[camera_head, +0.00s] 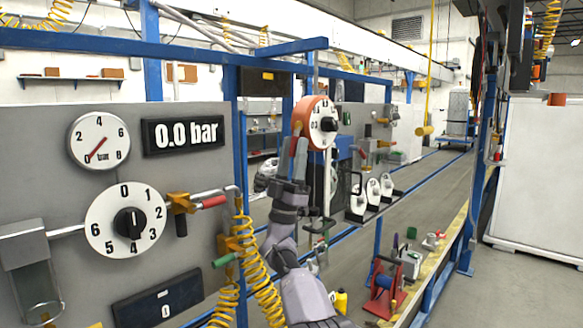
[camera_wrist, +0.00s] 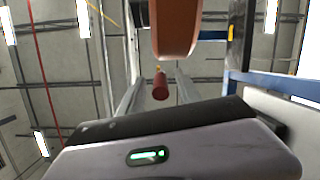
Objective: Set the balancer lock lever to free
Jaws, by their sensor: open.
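The balancer (camera_head: 313,122) is an orange round housing with a white numbered dial, hanging from the blue frame. Its orange underside (camera_wrist: 176,28) fills the top middle of the wrist view. A small red cylinder (camera_wrist: 160,85), which looks like the lock lever's grip, shows between my two fingers in the wrist view, apart from both. My gripper (camera_head: 298,150) is open, pointing up at the balancer's lower left side. It also shows in the wrist view (camera_wrist: 158,80). The lever's full shape and its position marks cannot be made out.
A grey panel (camera_head: 60,160) with a gauge (camera_head: 98,141) at 0, a 0.0 bar display (camera_head: 183,134) and a numbered knob (camera_head: 126,221) stands at left. A yellow coiled hose (camera_head: 255,275) hangs close to my arm. A blue beam (camera_head: 170,46) crosses above.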

